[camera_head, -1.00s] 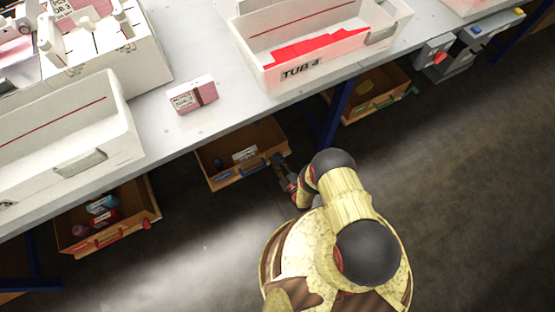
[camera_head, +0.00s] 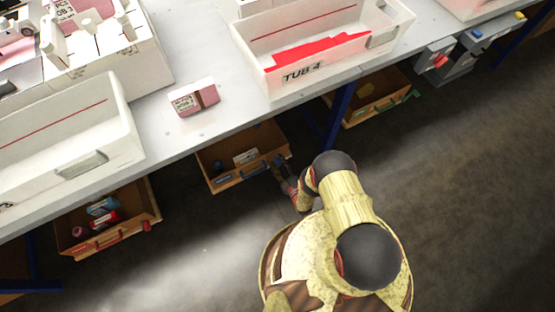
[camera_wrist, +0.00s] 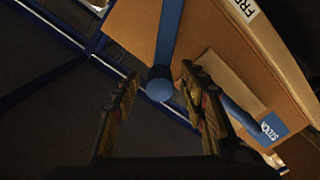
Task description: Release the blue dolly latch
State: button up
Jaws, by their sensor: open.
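The dolly with blue fittings (camera_head: 212,183) is a brown open box on the floor under the bench, in the middle of the head view. In the wrist view a blue bar (camera_wrist: 169,35) runs down its side to a round blue end (camera_wrist: 160,88), which looks like the latch. My gripper (camera_wrist: 159,76) is open, with one finger on each side of this blue end and a gap to both. In the head view my gripper (camera_head: 284,178) is at the dolly's right front corner, small and partly hidden by my arm.
A dolly with red fittings (camera_head: 140,190) stands to the left, and one with green fittings (camera_head: 398,98) to the right. A blue bench leg (camera_head: 338,115) stands close to the right of my gripper. The bench top overhangs the dollies. The floor in front is clear.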

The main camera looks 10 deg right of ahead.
jog(key=shift+r, duration=4.85)
